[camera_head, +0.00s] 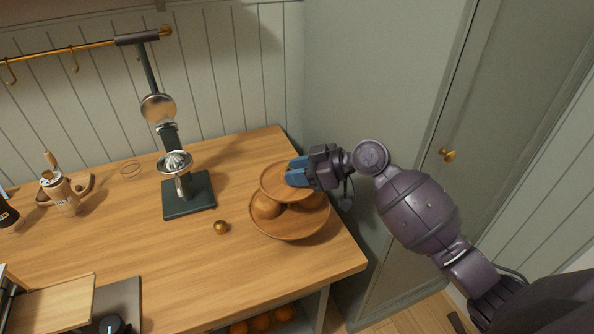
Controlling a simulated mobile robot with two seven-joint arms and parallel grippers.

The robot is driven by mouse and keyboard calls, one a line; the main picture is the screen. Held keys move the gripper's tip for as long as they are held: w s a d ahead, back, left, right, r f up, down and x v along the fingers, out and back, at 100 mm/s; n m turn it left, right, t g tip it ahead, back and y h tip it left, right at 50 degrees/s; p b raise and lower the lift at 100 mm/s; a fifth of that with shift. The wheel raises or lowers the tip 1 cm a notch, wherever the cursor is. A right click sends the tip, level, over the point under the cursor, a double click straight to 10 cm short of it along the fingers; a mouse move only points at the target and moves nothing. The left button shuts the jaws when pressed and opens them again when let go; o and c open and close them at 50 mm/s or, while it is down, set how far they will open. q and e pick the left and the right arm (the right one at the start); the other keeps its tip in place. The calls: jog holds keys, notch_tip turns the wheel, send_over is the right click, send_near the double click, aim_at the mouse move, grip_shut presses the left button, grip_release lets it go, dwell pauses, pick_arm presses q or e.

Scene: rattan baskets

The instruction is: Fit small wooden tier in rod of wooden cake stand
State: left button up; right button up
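The small wooden tier (271,188), a round shallow wooden dish, is above the larger lower tier of the wooden cake stand (289,235) in the head view. Fruit (266,206) shows between the two tiers. My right gripper (296,171) reaches in from the right, with its blue fingers over the right part of the small tier. Whether they are clamped on it is unclear. The rod is not visible, so I cannot tell whether the tier is around it. My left gripper is not in view.
A small gold ball (221,227) lies left of the stand. A dark green citrus press (188,195) stands farther left on the wooden counter (170,250). A cabinet wall (370,90) rises behind the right arm. Bare counter lies in front of the stand.

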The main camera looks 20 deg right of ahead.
jog(key=o, duration=0.5)
jog(key=shift+d, duration=0.1)
jog(key=v, duration=0.7)
jog(key=shift+s+d, duration=0.1)
jog(key=shift+s, duration=0.05)
dwell(0.3)
